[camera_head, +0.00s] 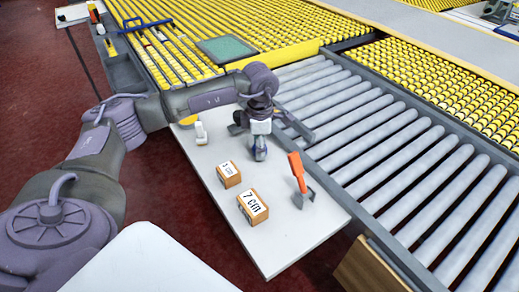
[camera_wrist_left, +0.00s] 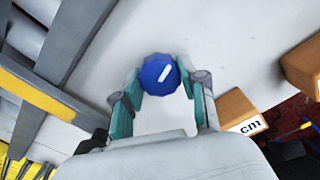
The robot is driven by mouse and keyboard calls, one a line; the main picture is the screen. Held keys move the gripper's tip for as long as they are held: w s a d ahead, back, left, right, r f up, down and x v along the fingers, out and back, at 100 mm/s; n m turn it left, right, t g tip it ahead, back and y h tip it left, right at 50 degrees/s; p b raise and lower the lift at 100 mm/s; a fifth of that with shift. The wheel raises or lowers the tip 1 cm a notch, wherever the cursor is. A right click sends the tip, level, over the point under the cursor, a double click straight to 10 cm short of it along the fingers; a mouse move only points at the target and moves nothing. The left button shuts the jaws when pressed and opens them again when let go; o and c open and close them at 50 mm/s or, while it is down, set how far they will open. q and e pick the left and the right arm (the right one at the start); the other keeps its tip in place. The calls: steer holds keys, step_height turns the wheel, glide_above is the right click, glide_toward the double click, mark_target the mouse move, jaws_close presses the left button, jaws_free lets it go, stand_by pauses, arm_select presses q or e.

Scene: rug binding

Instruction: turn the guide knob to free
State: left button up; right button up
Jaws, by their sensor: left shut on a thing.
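The guide knob (camera_wrist_left: 160,74) is a blue, many-sided disc with a white pointer mark, seen from above in the left wrist view. Its mark slants from lower left to upper right. My left gripper (camera_wrist_left: 158,82) is shut on it, with one teal finger pad on each side of its rim. In the head view my left gripper (camera_head: 259,152) points down at the pale table, and its fingers hide the knob there. I cannot read any position labels around the knob. My right gripper is in neither view.
On the pale table (camera_head: 285,245) stand two wooden blocks, a smaller one (camera_head: 228,174) and one marked 7 cm (camera_head: 252,207). A grey roller conveyor (camera_head: 400,150) borders the table on the right. The table's front is clear.

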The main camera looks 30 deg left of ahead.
arm_select(q)
steer(key=shift+m+b, duration=0.55)
steer(key=shift+m, duration=1.05)
steer(key=o, duration=1.1)
steer(key=shift+o, duration=0.2)
steer(key=shift+r, duration=0.1)
step_height(320, 180, up, 12)
